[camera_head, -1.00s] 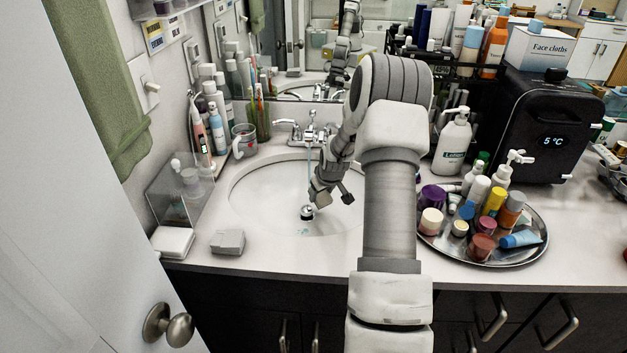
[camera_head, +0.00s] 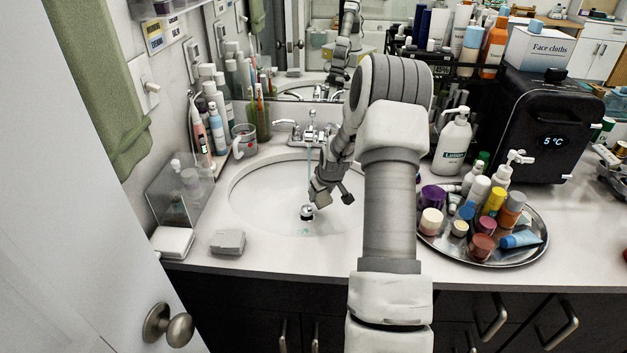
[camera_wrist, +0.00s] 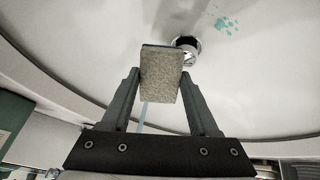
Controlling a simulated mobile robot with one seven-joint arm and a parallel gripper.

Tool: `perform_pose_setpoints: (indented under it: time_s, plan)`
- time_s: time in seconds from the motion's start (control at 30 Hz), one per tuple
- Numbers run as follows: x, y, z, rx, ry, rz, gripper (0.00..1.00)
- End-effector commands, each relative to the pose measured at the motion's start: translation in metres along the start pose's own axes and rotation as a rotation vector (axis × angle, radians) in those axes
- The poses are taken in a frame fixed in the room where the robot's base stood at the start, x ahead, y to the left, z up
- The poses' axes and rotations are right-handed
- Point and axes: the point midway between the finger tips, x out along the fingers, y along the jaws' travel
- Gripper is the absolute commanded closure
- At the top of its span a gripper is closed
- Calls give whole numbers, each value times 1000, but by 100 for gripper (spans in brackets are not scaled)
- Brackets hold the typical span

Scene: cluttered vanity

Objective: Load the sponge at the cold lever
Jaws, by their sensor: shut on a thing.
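The sponge (camera_wrist: 161,90), a beige-grey block with a darker far edge, is held between the fingertips of my gripper (camera_wrist: 160,76) in the wrist view. In the head view my gripper (camera_head: 332,194) hangs low over the white sink basin (camera_head: 258,196), beside the drain (camera_head: 306,213). The chrome faucet (camera_head: 311,136) stands at the back of the basin, with one lever (camera_head: 284,122) on its left. Its right side is partly hidden by my arm. I cannot tell which lever is cold. A thin bluish stream (camera_head: 308,160) runs from the spout.
A cup (camera_head: 244,141) and bottles (camera_head: 217,128) stand left of the faucet. A grey block (camera_head: 228,242) lies on the front counter. A round tray (camera_head: 534,242) crowded with small bottles and a lotion bottle (camera_head: 453,143) stand right of my arm.

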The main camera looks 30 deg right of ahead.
Motion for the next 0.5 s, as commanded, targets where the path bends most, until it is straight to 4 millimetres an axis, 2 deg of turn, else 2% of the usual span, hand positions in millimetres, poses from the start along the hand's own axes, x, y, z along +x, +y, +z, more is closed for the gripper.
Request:
perform_pose_setpoints:
  time_s: [0.23, 0.5]
  plan:
    - [-2, 0, 0, 0, 0, 0, 84]
    - [-26, -2, 8, 0, 1, 1, 84]
